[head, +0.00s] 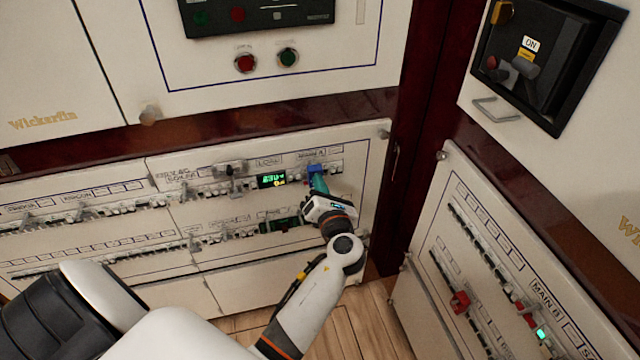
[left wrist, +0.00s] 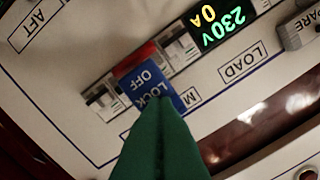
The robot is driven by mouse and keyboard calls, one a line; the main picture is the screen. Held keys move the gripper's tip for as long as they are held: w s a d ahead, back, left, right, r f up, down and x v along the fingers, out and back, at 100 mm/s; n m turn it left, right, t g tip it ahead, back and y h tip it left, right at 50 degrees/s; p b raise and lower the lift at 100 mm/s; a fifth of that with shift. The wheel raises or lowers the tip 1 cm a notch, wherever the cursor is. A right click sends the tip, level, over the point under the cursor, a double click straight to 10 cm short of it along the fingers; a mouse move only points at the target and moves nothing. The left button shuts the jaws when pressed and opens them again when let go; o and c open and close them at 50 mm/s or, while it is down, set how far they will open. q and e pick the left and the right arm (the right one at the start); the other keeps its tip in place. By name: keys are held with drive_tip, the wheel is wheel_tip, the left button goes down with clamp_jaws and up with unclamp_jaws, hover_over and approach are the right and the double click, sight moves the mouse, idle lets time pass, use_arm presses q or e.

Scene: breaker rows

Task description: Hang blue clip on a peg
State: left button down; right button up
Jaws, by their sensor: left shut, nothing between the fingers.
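The blue clip (head: 316,170), marked LOCK OFF, sits on the upper breaker row of the lower centre panel. In the left wrist view the blue clip (left wrist: 151,86) is tilted on the row, with a red part (left wrist: 144,53) at its upper edge. My left gripper (head: 318,184) has green fingers and is shut and empty. Its fingertips (left wrist: 158,103) overlap the clip's lower edge in the left wrist view; I cannot tell whether they touch it. My right gripper is not in view. I cannot pick out a peg with certainty.
A lit 230V meter (head: 271,180) sits left of the clip. A red clip-like part (head: 459,302) is on the right-hand panel. A cabinet above has red (head: 245,63) and green (head: 288,57) buttons. A handle (head: 498,112) juts out at upper right.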

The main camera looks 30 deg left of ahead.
use_arm(q)
drive_tip(key=shift+r, duration=0.2)
